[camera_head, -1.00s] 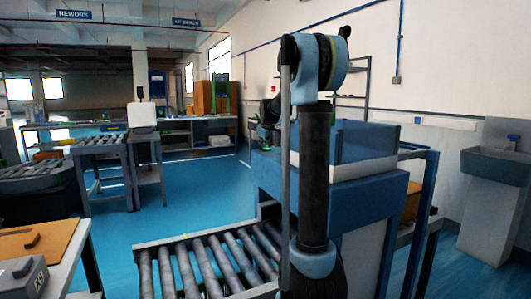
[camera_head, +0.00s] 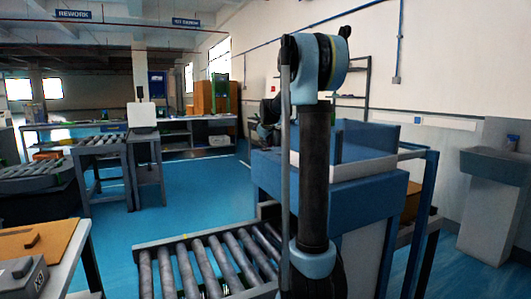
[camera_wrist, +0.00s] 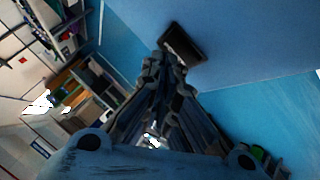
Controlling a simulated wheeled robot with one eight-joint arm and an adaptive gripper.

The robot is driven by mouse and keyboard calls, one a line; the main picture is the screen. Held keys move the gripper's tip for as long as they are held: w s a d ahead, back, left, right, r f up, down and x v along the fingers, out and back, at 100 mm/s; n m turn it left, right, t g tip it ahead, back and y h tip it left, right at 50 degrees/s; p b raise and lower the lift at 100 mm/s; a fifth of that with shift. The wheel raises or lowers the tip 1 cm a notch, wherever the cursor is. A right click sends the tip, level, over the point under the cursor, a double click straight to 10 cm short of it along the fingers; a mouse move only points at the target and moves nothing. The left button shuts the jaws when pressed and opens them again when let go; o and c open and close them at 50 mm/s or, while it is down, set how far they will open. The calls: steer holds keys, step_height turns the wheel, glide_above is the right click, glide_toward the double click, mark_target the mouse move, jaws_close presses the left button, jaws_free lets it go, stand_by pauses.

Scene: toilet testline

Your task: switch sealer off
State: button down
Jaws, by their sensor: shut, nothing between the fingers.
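The sealer (camera_head: 330,182) is a blue and white box-shaped machine at the right of the head view, partly hidden behind my arm. In the wrist view, a plain blue panel (camera_wrist: 235,45) fills the upper right. A small dark rectangular switch-like part (camera_wrist: 190,42) sits on it. My gripper (camera_wrist: 165,68) is shut and empty, its fingertips just beside the lower left of this dark part. I cannot tell whether they touch it. In the head view my gripper (camera_head: 265,132) is small, at the left side of the sealer, and its tips are unclear.
A roller conveyor (camera_head: 215,262) runs in front of the sealer. Blue floor (camera_head: 195,200) lies open left of the sealer.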

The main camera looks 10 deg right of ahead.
steer(key=shift+r, duration=0.25)
step_height(320, 180, up, 6)
stand_by(0.9)
steer(key=shift+s, duration=0.1)
